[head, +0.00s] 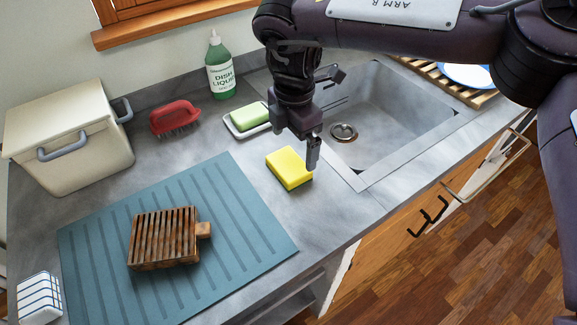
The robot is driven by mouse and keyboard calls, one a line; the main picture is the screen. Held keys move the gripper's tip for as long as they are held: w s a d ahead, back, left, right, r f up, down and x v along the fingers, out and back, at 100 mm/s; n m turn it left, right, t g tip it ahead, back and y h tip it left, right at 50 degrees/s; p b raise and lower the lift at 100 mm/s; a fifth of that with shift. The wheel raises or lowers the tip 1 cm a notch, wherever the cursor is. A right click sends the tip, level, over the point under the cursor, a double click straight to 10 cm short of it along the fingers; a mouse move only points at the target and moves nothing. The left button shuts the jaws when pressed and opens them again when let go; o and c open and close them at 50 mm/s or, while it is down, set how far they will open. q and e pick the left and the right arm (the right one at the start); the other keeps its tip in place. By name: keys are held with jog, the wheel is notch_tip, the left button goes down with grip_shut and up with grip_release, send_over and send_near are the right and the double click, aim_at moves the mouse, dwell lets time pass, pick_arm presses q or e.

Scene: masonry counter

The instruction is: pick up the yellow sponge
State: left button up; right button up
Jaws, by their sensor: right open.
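The yellow sponge (287,170) lies flat on the grey counter, left of the sink and right of the blue mat. My right gripper (312,155) points down from the arm that comes in from the upper right. It is open, with a dark fingertip close to the sponge's right end. I cannot tell whether the finger touches the sponge. The second finger is hard to make out. My left gripper is not in view.
A green soap bar (249,115) sits on a white dish behind the sponge. A dish liquid bottle (221,75), red brush (174,117) and lidded bin (70,150) stand farther back. A blue mat (245,205) holds a wooden rack (165,238). The sink (395,110) is right.

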aim_at(289, 163)
jog(key=f, duration=0.1)
jog(key=f+p, duration=0.1)
jog(key=f, duration=0.1)
jog(key=a+f, duration=0.1)
jog(key=f, duration=0.1)
jog(key=shift+s+f, duration=0.1)
jog(key=shift+s, duration=0.15)
jog(key=shift+c, duration=0.4)
jog(key=c, duration=0.7)
